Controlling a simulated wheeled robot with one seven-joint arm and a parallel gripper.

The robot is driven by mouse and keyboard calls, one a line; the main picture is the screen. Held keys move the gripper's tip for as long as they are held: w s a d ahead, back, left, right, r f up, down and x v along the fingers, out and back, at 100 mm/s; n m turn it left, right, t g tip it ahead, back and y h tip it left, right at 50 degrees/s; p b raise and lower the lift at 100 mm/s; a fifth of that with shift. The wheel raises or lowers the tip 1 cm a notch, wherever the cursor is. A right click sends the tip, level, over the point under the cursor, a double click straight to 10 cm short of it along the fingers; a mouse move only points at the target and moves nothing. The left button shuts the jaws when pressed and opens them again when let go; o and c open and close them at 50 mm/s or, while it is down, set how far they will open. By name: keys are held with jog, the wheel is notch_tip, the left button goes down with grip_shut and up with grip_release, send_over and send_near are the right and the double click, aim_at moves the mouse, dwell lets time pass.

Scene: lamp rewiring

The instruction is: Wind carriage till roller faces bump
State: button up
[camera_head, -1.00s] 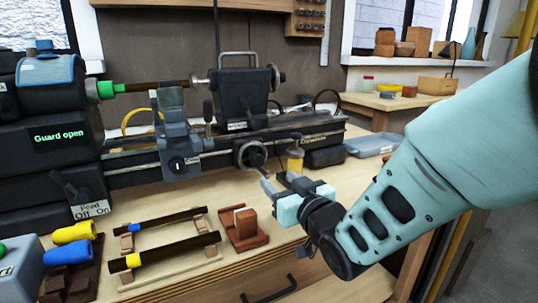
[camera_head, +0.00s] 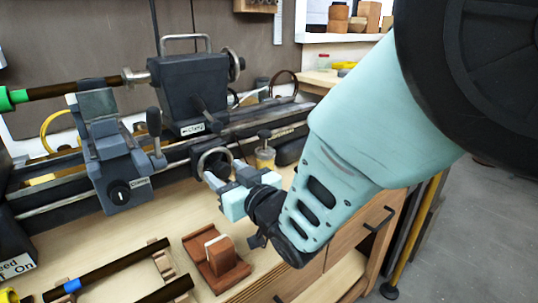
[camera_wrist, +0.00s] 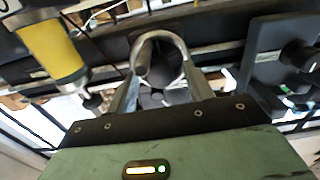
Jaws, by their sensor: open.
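The grey-blue carriage (camera_head: 113,165) sits on the lathe bed, with an upright plate on top and a clamp knob on its front. The dark rod (camera_head: 52,90) passes above it. A silver ring-shaped handwheel (camera_head: 203,160) is on the bed's front to the carriage's right. My gripper (camera_head: 224,175) is open at the handwheel. In the wrist view the ring (camera_wrist: 161,38) shows between and just beyond my two fingers (camera_wrist: 163,92); I cannot tell whether they touch it. I cannot make out the roller or the bump.
The black tailstock (camera_head: 187,90) stands behind the handwheel. A yellow-bodied bottle (camera_head: 265,157) is close right of my gripper, also large in the wrist view (camera_wrist: 52,50). A brown block holder (camera_head: 215,258) and a rod rack (camera_head: 160,262) lie on the bench in front.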

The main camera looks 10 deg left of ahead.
jog(key=c, duration=1)
jog(key=shift+f+n+b, duration=0.1)
jog(key=shift+n+b, duration=0.75)
jog(key=shift+n, duration=0.45)
jog(key=o, duration=1)
jog(key=shift+d, duration=0.1)
